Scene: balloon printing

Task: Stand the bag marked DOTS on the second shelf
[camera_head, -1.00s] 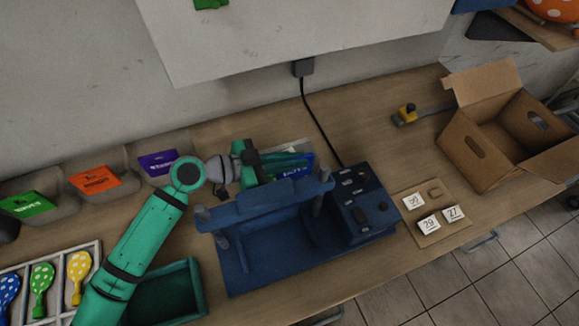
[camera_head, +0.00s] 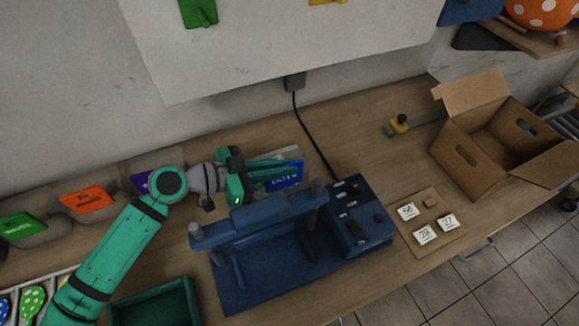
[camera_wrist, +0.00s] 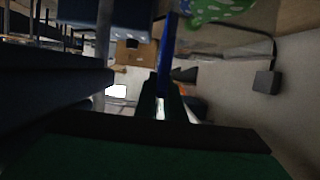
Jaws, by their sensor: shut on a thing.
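My gripper (camera_head: 282,166) is shut on a clear bag with a blue label (camera_head: 287,175). The label's white lettering is small and blurred; it looks like DOTS. The bag is behind the blue press, and the gripper's fingers reach across its top from the left. In the wrist view, the blue strip of the bag (camera_wrist: 165,50) runs edge-on from between the fingers (camera_wrist: 162,98), with a green balloon with white dots showing beside it. A wooden shelf (camera_head: 535,32) is at the upper right; I cannot tell which shelf it is.
The blue press (camera_head: 270,270) stands just in front of the bag. Labelled bins (camera_head: 88,198) line the wall at left, with a teal tray (camera_head: 155,305) in front. A black cable (camera_head: 312,135) runs behind the press. An open carton (camera_head: 470,150) stands at right.

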